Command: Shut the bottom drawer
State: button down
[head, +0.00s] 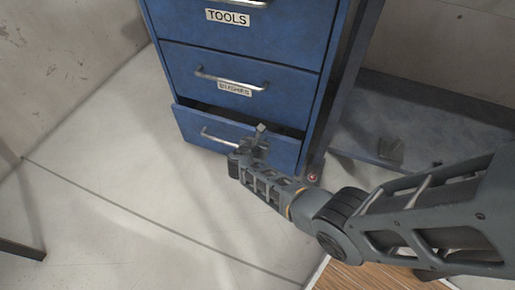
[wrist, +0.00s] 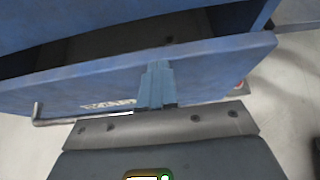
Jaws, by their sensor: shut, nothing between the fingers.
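The bottom drawer (head: 212,125) of the blue cabinet stands partly open, with a dark gap above its front. Its front also fills much of the wrist view (wrist: 215,72), with a label and a bar handle (wrist: 38,114) at the left. My gripper (head: 260,131) is at the right part of this drawer front, to the right of the handle (head: 218,140). In the wrist view its fingers (wrist: 157,68) are together, empty, and overlap the drawer front just below its top edge. I cannot tell whether they touch it.
The middle drawer (head: 240,82) and the TOOLS drawer (head: 245,22) above it look shut. A low blue-grey platform (head: 420,115) lies right of the cabinet. The pale floor (head: 110,170) in front and to the left is clear.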

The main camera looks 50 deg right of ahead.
jog(key=shift+w+d, duration=0.25)
jog(key=shift+d, duration=0.65)
jog(key=shift+a, duration=0.15)
